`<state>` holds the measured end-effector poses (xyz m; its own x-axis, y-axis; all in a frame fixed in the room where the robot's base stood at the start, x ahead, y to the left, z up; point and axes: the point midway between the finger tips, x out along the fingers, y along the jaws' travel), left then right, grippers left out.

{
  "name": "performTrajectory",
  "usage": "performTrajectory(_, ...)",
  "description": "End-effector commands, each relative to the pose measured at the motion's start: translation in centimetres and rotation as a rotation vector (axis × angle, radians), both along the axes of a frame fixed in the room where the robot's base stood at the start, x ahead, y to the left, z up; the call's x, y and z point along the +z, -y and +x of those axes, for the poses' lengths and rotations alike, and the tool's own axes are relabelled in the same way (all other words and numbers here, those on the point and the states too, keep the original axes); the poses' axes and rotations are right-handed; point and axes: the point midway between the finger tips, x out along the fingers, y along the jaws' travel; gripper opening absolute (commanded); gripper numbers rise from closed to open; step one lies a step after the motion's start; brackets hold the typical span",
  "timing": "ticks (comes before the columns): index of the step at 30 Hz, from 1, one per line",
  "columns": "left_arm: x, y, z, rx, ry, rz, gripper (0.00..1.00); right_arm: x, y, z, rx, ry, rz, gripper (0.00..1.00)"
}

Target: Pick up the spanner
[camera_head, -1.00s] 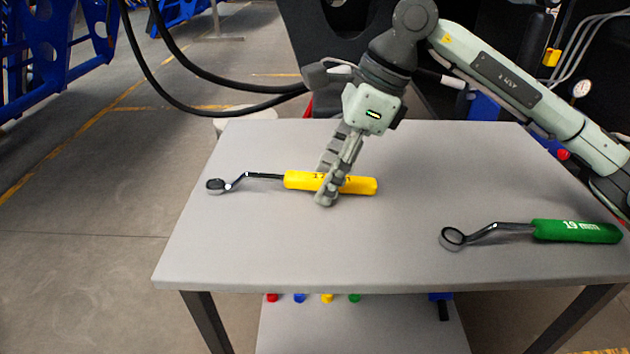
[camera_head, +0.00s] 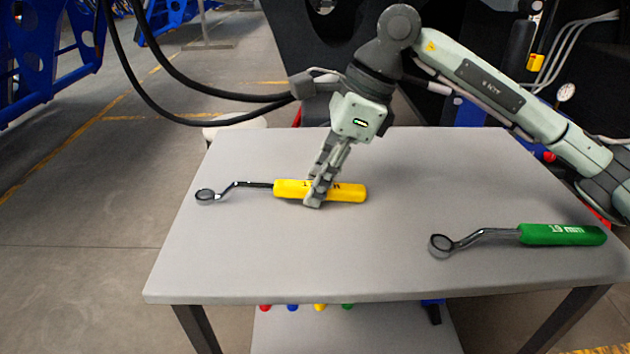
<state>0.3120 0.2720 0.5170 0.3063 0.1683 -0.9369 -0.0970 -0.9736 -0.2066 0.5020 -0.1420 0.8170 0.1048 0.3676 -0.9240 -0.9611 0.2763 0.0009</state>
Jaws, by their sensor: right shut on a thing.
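A spanner with a yellow handle (camera_head: 345,192) lies across the left half of the grey table, its dark ring end (camera_head: 205,196) pointing left. My right gripper (camera_head: 315,198) reaches down from above and is shut on the yellow handle near its middle. The fingers hide a part of the handle. I cannot tell whether the spanner is clear of the table top. A second spanner with a green handle (camera_head: 562,234) lies on the right side of the table, apart from the gripper. My left gripper is not in view.
The grey table (camera_head: 300,260) is otherwise bare, with free room in the middle and front. Black hoses (camera_head: 190,85) hang behind it at the left. A lower shelf (camera_head: 360,335) holds small coloured pieces. A dark machine stands behind the table.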

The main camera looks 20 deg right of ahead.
Motion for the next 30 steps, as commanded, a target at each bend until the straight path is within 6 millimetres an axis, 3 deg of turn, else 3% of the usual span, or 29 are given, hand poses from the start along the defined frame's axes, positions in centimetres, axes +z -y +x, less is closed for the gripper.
performTrajectory(7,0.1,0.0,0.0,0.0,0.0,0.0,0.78,4.4,-0.1,0.1,0.001,0.007,0.003,0.0)
performTrajectory(21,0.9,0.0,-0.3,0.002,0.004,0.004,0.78,9.8,1.5,-9.2,0.0,0.005,-0.001,0.0)
performTrajectory(30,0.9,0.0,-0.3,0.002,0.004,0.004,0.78,11.1,1.8,-11.4,0.001,0.002,0.001,0.0)
